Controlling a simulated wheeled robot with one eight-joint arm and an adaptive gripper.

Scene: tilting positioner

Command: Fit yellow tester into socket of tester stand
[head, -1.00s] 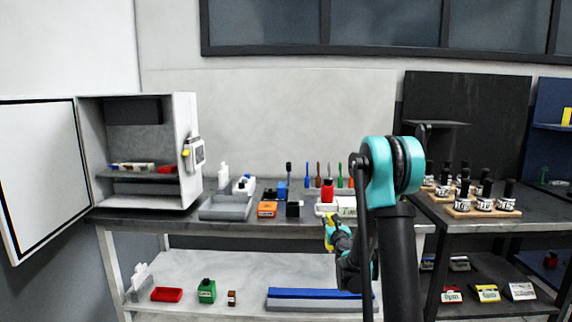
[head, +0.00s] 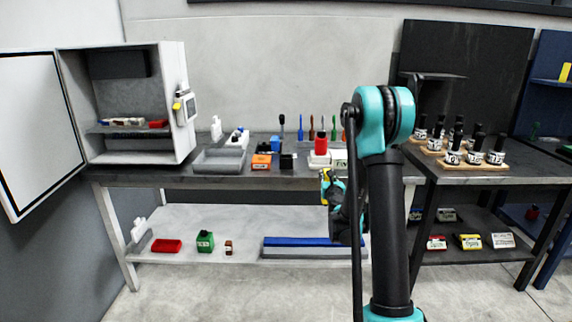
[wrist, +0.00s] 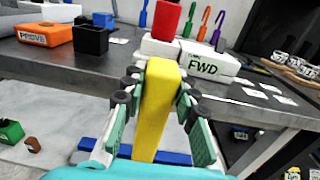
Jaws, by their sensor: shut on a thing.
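My gripper (wrist: 157,82) is shut on the yellow tester (wrist: 155,115), a long bar standing roughly upright between the fingers in the wrist view. In the head view my gripper (head: 331,188) is small, at the front edge of the workbench, with a bit of yellow (head: 325,178) showing. Beyond it stand a white block marked FWD (wrist: 208,62) and a red block (wrist: 166,20) on a white base. An orange block with lettering (wrist: 45,34) and a black open-topped holder (wrist: 90,40) stand to the left. I cannot tell for certain which is the tester stand.
The grey workbench (head: 130,172) has a lower shelf with a blue bar (head: 310,241). An open cabinet (head: 180,100) stands at the left and a grey tray (head: 218,161) beside it. Coloured tools stand upright behind the blocks. Labelled bottles (head: 475,150) stand on the right table.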

